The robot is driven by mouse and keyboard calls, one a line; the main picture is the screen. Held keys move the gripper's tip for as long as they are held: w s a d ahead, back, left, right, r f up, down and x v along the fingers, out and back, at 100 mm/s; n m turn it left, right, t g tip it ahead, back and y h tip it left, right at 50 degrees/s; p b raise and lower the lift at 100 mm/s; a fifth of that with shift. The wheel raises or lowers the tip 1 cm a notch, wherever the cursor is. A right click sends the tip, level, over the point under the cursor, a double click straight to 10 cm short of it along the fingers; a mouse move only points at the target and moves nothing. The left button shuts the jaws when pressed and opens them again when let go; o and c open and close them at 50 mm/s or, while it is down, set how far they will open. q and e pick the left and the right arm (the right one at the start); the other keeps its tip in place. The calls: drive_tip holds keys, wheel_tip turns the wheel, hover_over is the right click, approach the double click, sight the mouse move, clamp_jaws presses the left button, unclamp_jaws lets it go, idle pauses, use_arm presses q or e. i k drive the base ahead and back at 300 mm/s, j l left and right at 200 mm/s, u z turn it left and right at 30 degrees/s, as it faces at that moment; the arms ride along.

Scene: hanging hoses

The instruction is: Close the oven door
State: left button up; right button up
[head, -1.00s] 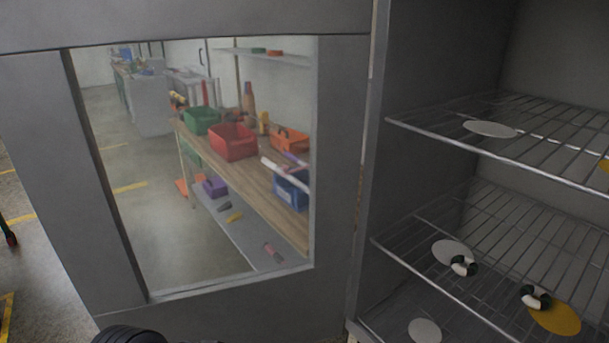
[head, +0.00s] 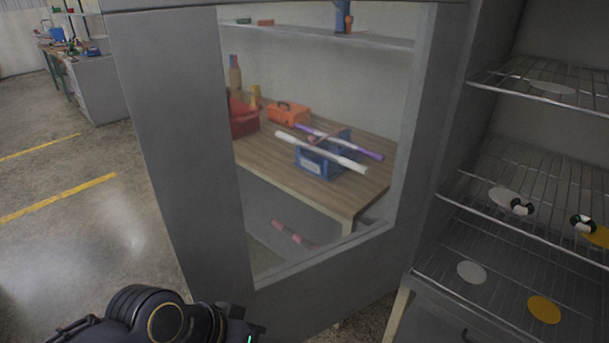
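The grey oven door (head: 200,170) with its large window stands open at the left of the oven, joined to it on the oven's left side. The oven (head: 450,150) is at the right, its inside open to view with wire racks (head: 530,225). My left arm comes in at the bottom left, in front of the lower part of the door; its gripper is not clearly visible, and I cannot tell whether the arm touches the door. My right gripper is not in view.
Small black-and-white parts (head: 518,206) and white and yellow discs (head: 544,309) are in the oven. A workbench (head: 270,150) with bins shows through the door window. Open floor (head: 70,220) with yellow lines lies to the left.

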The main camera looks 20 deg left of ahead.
sight(166, 55)
drive_tip(key=k+j+z, duration=0.1)
drive_tip(key=j+z, duration=0.15)
drive_tip(key=j, duration=0.2)
drive_tip(key=k+j+z, duration=0.1)
drive_tip(key=j+z, duration=0.15)
drive_tip(key=j, duration=0.2)
drive_tip(key=k+j+z, duration=0.25)
drive_tip(key=j, duration=0.15)
drive_tip(key=k+j+z, duration=0.1)
drive_tip(key=j+z, duration=0.15)
drive_tip(key=j, duration=0.15)
drive_tip(key=i+j+z, duration=0.1)
drive_tip(key=j+z, duration=0.2)
drive_tip(key=j, duration=0.45)
drive_tip(key=j+z, duration=0.3)
drive_tip(key=j, duration=0.4)
drive_tip(key=i+j, duration=0.05)
